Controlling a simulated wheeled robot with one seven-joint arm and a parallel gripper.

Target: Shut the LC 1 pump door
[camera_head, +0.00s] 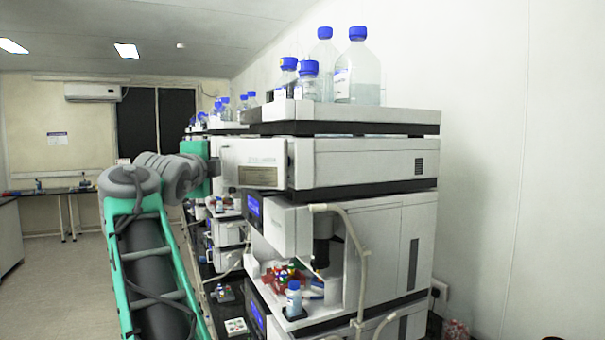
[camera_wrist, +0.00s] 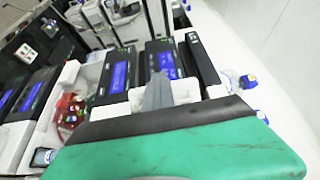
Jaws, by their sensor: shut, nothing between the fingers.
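The pump door (camera_head: 256,160) is most likely the pale panel that juts out to the left from the upper module of the nearest stack (camera_head: 362,165). It carries a printed label and a beige tag and looks open. My gripper (camera_head: 215,167) is at the panel's free left edge, at about the panel's height. I cannot tell whether it touches the panel. In the wrist view my gripper (camera_wrist: 157,92) shows as grey fingers closed together with nothing held. The fingers hide part of what lies beyond, and I cannot pick out the door there.
Blue-capped bottles (camera_head: 357,66) stand on top of the stack. Below, an open bay holds a small bottle (camera_head: 294,299) and coloured vials, with a pale hose (camera_head: 357,250) in front. More stacks stand behind. The floor (camera_head: 60,275) at left is clear.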

